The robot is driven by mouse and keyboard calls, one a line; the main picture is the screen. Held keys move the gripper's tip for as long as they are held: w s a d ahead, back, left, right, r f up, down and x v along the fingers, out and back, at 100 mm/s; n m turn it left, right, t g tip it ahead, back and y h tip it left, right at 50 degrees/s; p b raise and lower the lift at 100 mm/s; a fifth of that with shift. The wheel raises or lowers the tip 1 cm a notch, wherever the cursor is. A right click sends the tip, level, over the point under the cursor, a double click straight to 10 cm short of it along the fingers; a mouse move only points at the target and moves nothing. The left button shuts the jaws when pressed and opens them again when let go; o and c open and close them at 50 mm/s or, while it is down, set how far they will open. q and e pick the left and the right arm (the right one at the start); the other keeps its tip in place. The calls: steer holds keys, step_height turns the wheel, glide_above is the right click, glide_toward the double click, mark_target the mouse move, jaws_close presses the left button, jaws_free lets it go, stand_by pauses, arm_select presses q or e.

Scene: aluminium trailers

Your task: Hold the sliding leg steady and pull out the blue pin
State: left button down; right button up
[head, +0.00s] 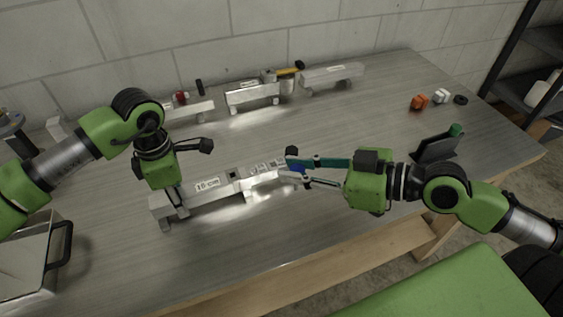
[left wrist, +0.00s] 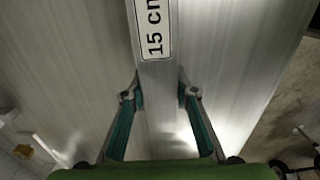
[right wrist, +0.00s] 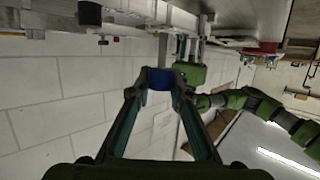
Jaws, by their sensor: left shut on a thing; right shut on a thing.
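An aluminium trailer bar (head: 218,196) lies across the middle of the table, with printed labels on top. In the left wrist view the bar (left wrist: 158,95) carries a "15 cm" label and runs between my fingers. My left gripper (head: 177,200) points down at the bar's left end and is shut on it; I cannot tell which part is the sliding leg. The blue pin (head: 296,167) is at the bar's right end. My right gripper (head: 290,166) is shut on its blue head (right wrist: 160,79). Whether the pin's shaft is still in the bar is hidden.
Other aluminium trailers (head: 252,95) stand along the back wall. A metal tray (head: 25,262) is at the front left. The table in front of the bar is clear.

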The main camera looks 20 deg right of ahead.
steer(key=shift+s+d, duration=0.9)
steer(key=shift+s, duration=0.05)
arm_select(q)
steer(key=c, duration=1.6)
jaws_free()
steer(key=shift+o, duration=0.2)
step_height(320, 180, up, 12)
steer(key=shift+s, duration=0.1)
arm_select(e)
steer(key=shift+s, duration=0.1)
